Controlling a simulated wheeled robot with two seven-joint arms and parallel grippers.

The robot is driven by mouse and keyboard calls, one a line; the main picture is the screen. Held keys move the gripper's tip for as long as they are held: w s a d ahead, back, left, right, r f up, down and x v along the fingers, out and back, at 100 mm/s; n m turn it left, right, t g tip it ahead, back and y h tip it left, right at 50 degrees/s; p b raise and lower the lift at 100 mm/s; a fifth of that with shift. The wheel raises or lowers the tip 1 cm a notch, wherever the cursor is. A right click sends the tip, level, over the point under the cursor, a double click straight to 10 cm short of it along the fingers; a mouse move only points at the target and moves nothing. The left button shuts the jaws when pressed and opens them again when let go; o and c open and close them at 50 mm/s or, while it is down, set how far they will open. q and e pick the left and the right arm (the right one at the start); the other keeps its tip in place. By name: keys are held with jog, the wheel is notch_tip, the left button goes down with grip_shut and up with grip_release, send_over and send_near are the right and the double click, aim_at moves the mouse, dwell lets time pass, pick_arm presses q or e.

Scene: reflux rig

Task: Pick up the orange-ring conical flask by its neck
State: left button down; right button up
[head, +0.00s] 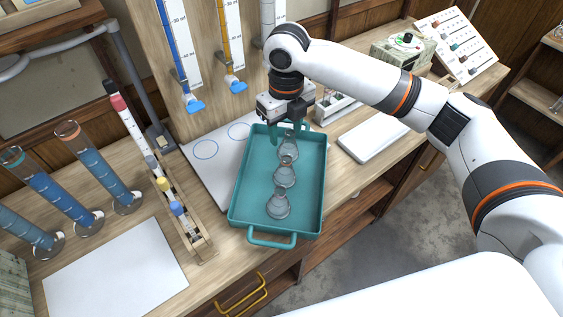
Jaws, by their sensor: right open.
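Several small clear conical flasks stand upright in a row in a teal tray (240,205). The near flask (278,207) and the middle flask (285,176) stand clear of my gripper. The far flask (289,150) is close below my right gripper (288,130), which points down at the tray's far end with its jaws open. The far flask's neck is between or just beside the fingers; I cannot tell which. The neck rings are too small to tell which flask has the orange one. My left gripper is out of view.
Burettes (228,45) hang on the board behind. A white pad (372,137) lies right of the tray. A white sheet (115,275) lies at the front left.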

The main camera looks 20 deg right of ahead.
aim_at(287, 158)
jog(key=f, duration=0.2)
jog(key=s+f+p, duration=0.1)
jog(key=shift+s+f, duration=0.2)
jog(key=shift+f, duration=0.15)
jog(key=f, duration=0.1)
jog(key=f+p, duration=0.1)
jog(key=f, duration=0.1)
jog(key=shift+w+d+f+p, duration=0.1)
jog(key=shift+w+f+p, duration=0.15)
jog(key=shift+w+p, duration=0.1)
notch_tip(287, 158, down, 2)
jog(key=shift+s+f, duration=0.1)
jog(key=shift+f, duration=0.25)
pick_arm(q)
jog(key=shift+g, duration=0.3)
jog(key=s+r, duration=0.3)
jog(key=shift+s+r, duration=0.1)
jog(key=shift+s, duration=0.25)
pick_arm(e)
grip_shut()
